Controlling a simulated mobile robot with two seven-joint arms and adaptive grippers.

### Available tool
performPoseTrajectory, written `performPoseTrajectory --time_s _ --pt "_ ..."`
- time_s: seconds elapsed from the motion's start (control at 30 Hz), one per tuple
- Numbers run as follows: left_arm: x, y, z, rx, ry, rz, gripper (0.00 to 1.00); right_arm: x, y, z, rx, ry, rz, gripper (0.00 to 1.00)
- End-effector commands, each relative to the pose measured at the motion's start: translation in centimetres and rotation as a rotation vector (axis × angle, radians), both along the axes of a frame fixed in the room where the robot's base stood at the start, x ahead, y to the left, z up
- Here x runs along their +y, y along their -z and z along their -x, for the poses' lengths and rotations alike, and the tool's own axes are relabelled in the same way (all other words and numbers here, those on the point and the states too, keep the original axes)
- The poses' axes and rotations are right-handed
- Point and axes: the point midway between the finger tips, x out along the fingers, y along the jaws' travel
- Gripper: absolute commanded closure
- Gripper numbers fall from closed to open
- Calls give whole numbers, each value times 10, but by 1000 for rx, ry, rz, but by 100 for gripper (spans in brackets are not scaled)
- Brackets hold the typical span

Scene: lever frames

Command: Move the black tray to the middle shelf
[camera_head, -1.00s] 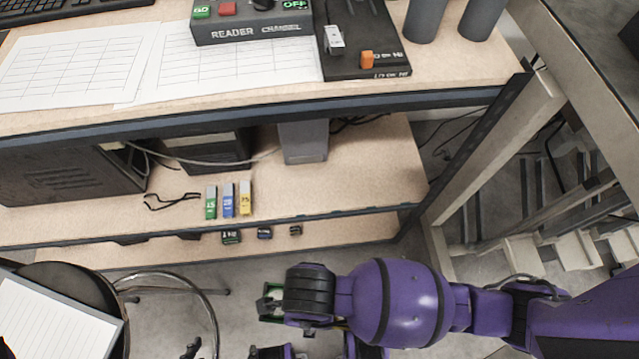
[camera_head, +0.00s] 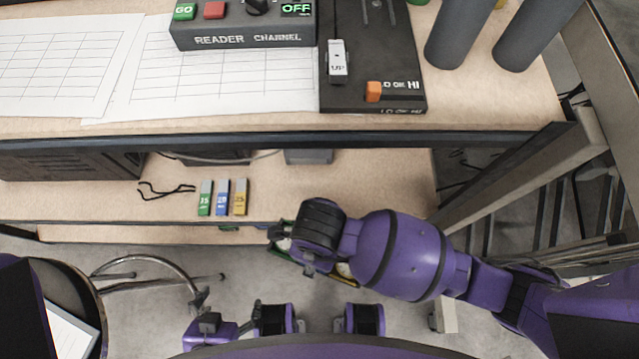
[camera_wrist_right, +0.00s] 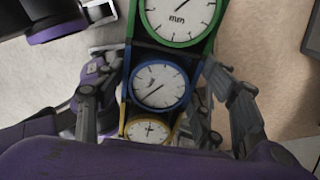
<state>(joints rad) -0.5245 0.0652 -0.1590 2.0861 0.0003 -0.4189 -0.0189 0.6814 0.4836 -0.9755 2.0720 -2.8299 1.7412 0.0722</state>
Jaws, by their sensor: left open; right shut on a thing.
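My right gripper (camera_wrist_right: 165,110) is shut on the black tray (camera_wrist_right: 127,68), which shows in the wrist view as a dark frame around three round dials rimmed green, blue and yellow. In the head view my right gripper (camera_head: 284,236) is by the middle shelf's front edge; my wrist hides most of the tray, and bits of green and yellow show. The middle shelf (camera_head: 335,185) is light wood below the worktop, with bare room on its right half. My left gripper (camera_head: 200,300), open, is low at the left, small and partly unclear, apart from the tray.
Green, blue and yellow labelled blocks (camera_head: 222,198) and a black cable (camera_head: 165,190) are on the middle shelf. The worktop (camera_head: 480,105) overhangs it. A stool with a chrome ring (camera_head: 150,255) stands at the left. A slanted frame post (camera_head: 520,165) is at the right.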

Motion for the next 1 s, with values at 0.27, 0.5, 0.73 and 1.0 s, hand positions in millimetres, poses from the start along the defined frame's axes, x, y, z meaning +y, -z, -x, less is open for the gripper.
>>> performPoseTrajectory --time_s 0.27,0.5,0.73,1.0 --pt "3 4 5 9 0 -4 17 1 -1 -72 -5 2 -1 69" --pt "3 2 0 -1 -1 -3 17 1 -1 -126 -5 1 -1 69" --pt "3 4 0 -1 -2 -2 17 2 -2 -157 -7 0 -2 69" --pt "3 9 2 5 -4 -1 17 2 13 -168 -5 -2 -2 69"
